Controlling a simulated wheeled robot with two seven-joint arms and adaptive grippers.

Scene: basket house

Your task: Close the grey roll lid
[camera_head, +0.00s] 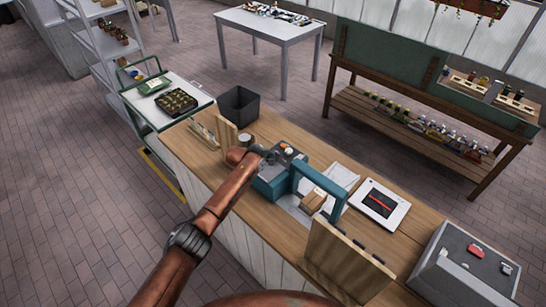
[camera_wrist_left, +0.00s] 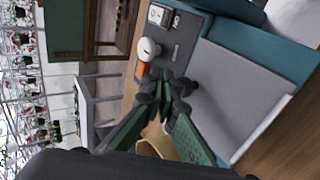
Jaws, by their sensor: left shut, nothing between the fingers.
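A teal machine (camera_head: 268,186) with a dark control panel stands on the wooden counter. My left gripper (camera_head: 269,157) is shut and empty, at the panel end of this machine. In the left wrist view a broad grey panel (camera_wrist_left: 240,95), likely the grey roll lid, lies against the teal body (camera_wrist_left: 283,45). My left gripper (camera_wrist_left: 167,100) has its fingertips together beside the grey panel's edge. I cannot tell whether they touch it. A white knob (camera_wrist_left: 149,48) and an orange part (camera_wrist_left: 141,70) sit just past the fingertips. In the head view my arm and gripper partly hide the machine. My right gripper is not in view.
A teal arch (camera_head: 325,186) stands over a small cardboard box (camera_head: 313,200). A white tablet-like device (camera_head: 380,204), a wooden board (camera_head: 343,262) and a grey case (camera_head: 462,268) are to the right. A dark open bin (camera_head: 238,105) stands behind the gripper.

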